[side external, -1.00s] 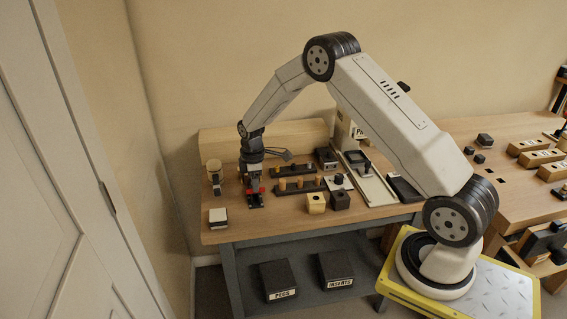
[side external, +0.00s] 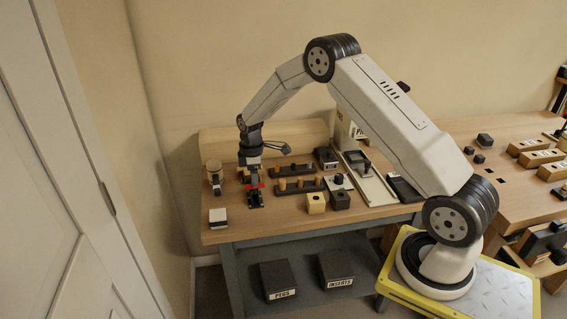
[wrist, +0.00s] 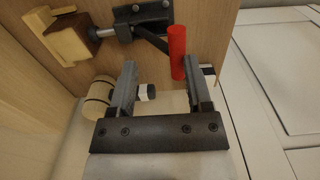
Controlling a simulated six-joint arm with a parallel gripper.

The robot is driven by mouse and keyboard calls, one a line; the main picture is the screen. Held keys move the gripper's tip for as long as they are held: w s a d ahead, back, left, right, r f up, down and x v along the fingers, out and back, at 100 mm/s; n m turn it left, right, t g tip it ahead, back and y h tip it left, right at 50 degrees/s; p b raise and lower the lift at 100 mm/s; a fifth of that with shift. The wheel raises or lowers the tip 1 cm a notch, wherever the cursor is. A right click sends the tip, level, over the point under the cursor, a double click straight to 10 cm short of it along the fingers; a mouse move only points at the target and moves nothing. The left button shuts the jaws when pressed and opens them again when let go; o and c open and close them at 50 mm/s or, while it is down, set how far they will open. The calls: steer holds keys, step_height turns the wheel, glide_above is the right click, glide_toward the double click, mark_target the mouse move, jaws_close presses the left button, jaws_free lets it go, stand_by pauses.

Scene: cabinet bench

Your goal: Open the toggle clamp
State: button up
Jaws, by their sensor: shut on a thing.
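The toggle clamp (side external: 256,200) is a dark fixture near the front left of the bench. The wrist view shows its black base (wrist: 150,14), a metal rod and a thin dark arm leading to the red handle (wrist: 177,52). My gripper (side external: 253,181) is over the clamp, pointing down. The exact contact is hard to see.
A brown block (wrist: 78,24) and a pale wooden block (wrist: 56,38) sit at the rod's end. Dark peg racks (side external: 296,186) and small blocks (side external: 316,203) stand to the right.

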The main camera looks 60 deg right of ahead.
steer(key=shift+o, duration=0.6)
steer(key=shift+w+d+r, duration=0.1)
steer(key=shift+w+d, duration=0.2)
steer(key=shift+d, duration=0.05)
steer(key=o, duration=0.4)
steer(key=shift+w+d, duration=0.35)
steer(key=shift+c, duration=0.2)
steer(key=shift+w+d, duration=0.15)
steer(key=shift+d, duration=0.1)
steer(key=shift+o, duration=1.3)
steer(key=shift+r, duration=0.1)
step_height(320, 180, up, 7)
